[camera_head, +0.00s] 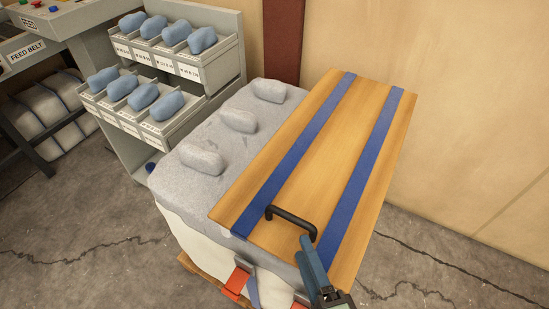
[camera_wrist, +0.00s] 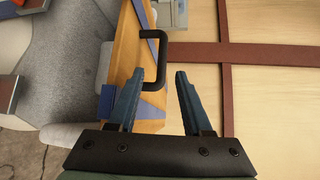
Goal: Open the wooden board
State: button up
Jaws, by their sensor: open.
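The wooden board (camera_head: 342,122) lies flat over the right part of a grey-topped white block, with two blue straps along its length. A black handle (camera_head: 291,221) stands on its near end. My gripper (camera_head: 311,247) is in the head view just right of the handle, near the board's front end. There the handle (camera_wrist: 153,58) shows ahead of the fingers, nearer the left one, and the board (camera_wrist: 124,60) lies to the left. I cannot tell whether a finger touches the board.
Several grey lumps (camera_head: 201,160) sit on the grey top (camera_head: 218,129) left of the board. A rack (camera_head: 229,60) with blue rolls stands at the back left. Orange clips (camera_head: 237,281) hang at the block's front. The wall (camera_head: 460,100) is close behind on the right.

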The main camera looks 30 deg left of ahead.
aim_at(288, 213)
jog(key=shift+w+a+r, duration=0.1)
jog(key=shift+w+a, duration=0.1)
jog(key=shift+a, duration=0.1)
jog(key=x, duration=1.1)
jog(key=shift+w+a, duration=0.2)
jog(key=shift+a, duration=0.05)
grip_shut()
dwell(0.8)
